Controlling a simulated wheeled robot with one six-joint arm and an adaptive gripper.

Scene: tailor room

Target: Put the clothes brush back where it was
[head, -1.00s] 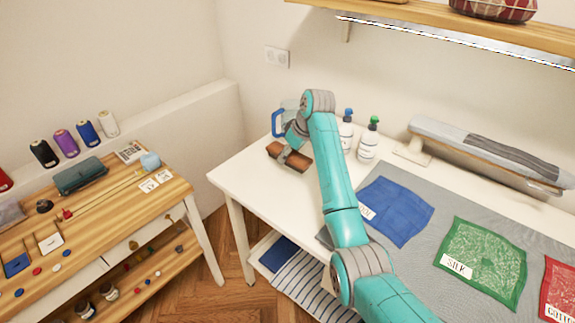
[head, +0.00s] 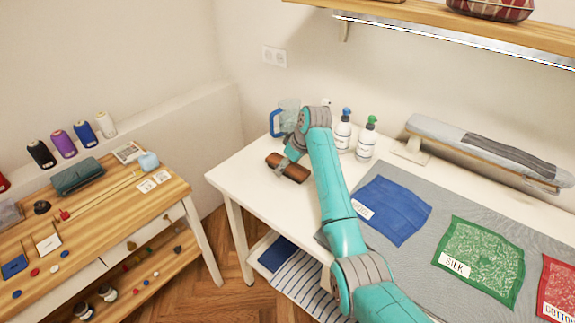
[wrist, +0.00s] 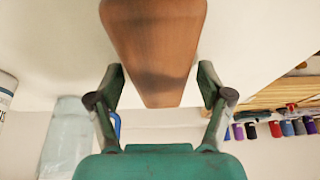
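The clothes brush (head: 291,168) is a brown wooden block, lying at the left part of the white table (head: 240,172), in front of the blue-handled jug. My gripper (head: 287,158) is just above and behind it, partly hidden by my arm. In the wrist view the brush (wrist: 155,45) tapers down between my two fingers (wrist: 163,85). The fingers are spread, with a visible gap on the right side of the brush. Its underside is hidden.
A clear jug with a blue handle (head: 277,122) stands just behind the brush. Two pump bottles (head: 343,135) (head: 366,143) stand to the right. Blue cloth (head: 390,210) and a sleeve ironing board (head: 485,150) lie further right. The table's front left is clear.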

